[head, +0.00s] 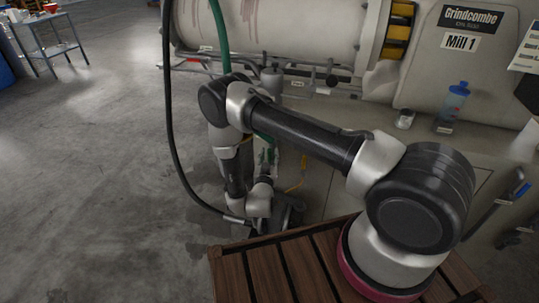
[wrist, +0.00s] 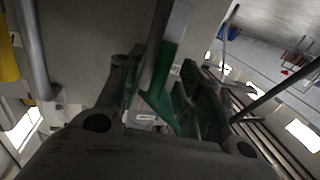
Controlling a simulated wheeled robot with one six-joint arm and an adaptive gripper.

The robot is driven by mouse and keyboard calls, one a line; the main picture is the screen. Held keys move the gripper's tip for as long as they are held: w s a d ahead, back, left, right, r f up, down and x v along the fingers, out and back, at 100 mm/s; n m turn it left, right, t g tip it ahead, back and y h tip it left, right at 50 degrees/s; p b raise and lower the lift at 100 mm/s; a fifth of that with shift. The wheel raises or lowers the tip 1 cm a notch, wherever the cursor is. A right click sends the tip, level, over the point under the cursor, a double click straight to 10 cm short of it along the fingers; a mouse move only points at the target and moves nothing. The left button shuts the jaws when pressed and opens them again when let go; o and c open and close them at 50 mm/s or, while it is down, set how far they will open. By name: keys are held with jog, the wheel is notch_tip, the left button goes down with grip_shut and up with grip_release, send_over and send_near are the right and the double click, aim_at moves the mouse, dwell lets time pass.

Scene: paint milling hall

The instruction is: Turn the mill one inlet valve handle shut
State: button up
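Mill 1 (head: 460,42) stands at the back, with a row of grey pipework and small tags (head: 297,84) below its drum. A blue valve handle (head: 522,190) sits on a pipe at the far right; I cannot read which valve it belongs to. My gripper (head: 288,212) is low beside the mill base, partly hidden by my arm. In the wrist view my gripper (wrist: 165,75) has its fingers apart. Green parts (wrist: 172,95) and a grey rod show between and beyond them; I cannot tell whether they touch. No inlet valve handle can be clearly identified.
A green hose (head: 221,35) and a black cable (head: 168,110) hang near my arm. A blue bottle (head: 454,102) and a small tin (head: 405,118) stand on the mill's ledge. A wooden slatted surface (head: 270,270) lies in front. The floor at left is clear up to a table (head: 48,40).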

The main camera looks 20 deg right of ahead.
jog(key=shift+w+d, duration=0.25)
jog(key=shift+w, duration=0.45)
grip_shut()
